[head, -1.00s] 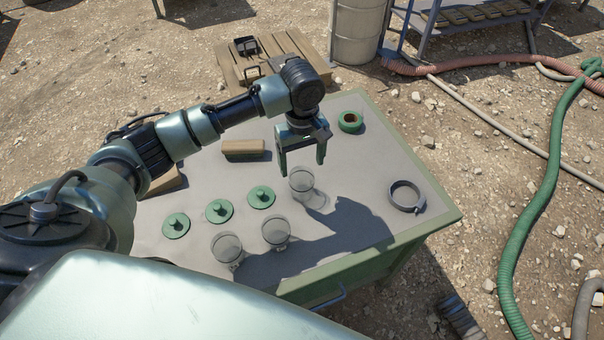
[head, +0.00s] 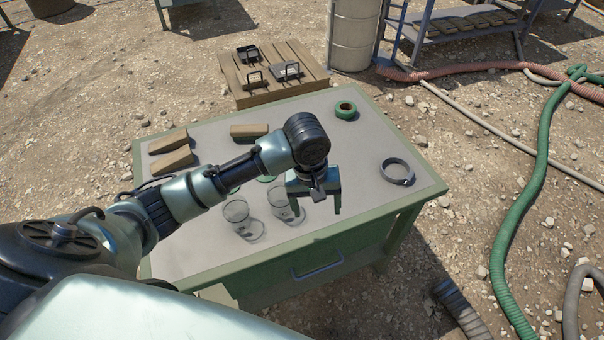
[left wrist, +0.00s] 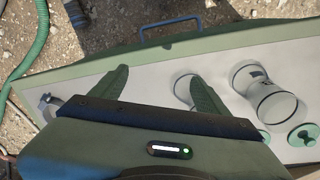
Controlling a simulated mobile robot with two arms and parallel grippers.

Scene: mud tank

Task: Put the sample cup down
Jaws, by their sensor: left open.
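Two clear sample cups stand on the table (head: 200,245): a left cup (head: 237,212) and a right cup (head: 280,197). A third cup seen earlier is now hidden, apparently behind my arm. My left gripper (head: 316,210) is open and empty over the front part of the table, just right of the right cup and partly covering it. In the left wrist view the fingers are spread (left wrist: 160,88). One cup (left wrist: 181,90) is partly behind the right finger, and another cup (left wrist: 275,103) stands further right. My right gripper is out of view.
Green lids (left wrist: 303,137) lie near the cups, mostly hidden by my arm in the head view. The table's right part is mostly clear. Hoses (head: 530,200) lie on the ground at right.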

